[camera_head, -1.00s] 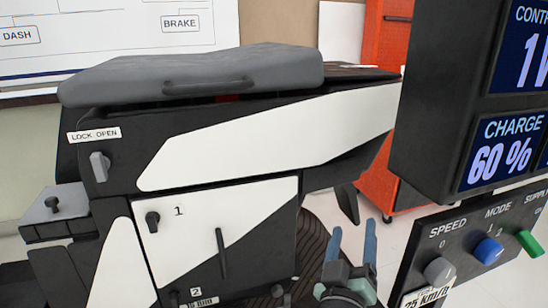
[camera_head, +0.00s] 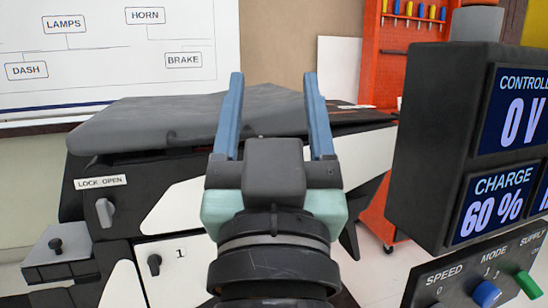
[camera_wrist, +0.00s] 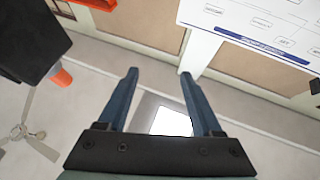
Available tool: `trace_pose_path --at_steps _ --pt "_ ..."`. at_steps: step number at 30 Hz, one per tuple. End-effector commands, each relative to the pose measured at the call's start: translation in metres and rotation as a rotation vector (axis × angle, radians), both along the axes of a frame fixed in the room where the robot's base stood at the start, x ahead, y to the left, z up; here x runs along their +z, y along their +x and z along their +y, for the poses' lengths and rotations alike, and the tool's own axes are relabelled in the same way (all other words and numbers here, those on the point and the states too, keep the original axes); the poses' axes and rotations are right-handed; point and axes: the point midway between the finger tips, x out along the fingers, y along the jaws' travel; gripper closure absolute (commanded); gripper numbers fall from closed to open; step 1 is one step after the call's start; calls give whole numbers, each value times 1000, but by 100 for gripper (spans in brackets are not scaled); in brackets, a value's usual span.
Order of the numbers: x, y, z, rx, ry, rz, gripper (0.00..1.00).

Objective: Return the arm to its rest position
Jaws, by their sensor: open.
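My gripper (camera_head: 272,100) is raised in the middle of the head view, its two blue fingers spread apart and pointing up. Nothing is between the fingers. It stands in front of the grey seat (camera_head: 190,120) of the scooter-like chassis and hides part of it. In the wrist view my gripper (camera_wrist: 158,85) is also open and empty, facing the wall and floor. My arm's wrist covers part of the white side panel (camera_head: 185,215).
A dark display box (camera_head: 430,140) reading CHARGE 60 % stands close on the right, above a control panel (camera_head: 430,285) with knobs. A lock knob (camera_head: 104,212) is at left. A red tool cabinet (camera_head: 385,70) and whiteboard (camera_head: 110,50) are behind.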

Motion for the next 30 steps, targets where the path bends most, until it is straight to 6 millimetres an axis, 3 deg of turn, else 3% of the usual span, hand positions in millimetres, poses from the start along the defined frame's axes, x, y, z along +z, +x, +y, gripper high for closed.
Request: trace_pose_path --at_steps 1,3,4,30 --pt "40 -23 0 -1 0 -109 33" --pt "82 -57 0 -2 -1 -256 33" --pt "100 -63 0 -2 -1 -281 33" --pt "374 -55 0 0 -1 -252 33"
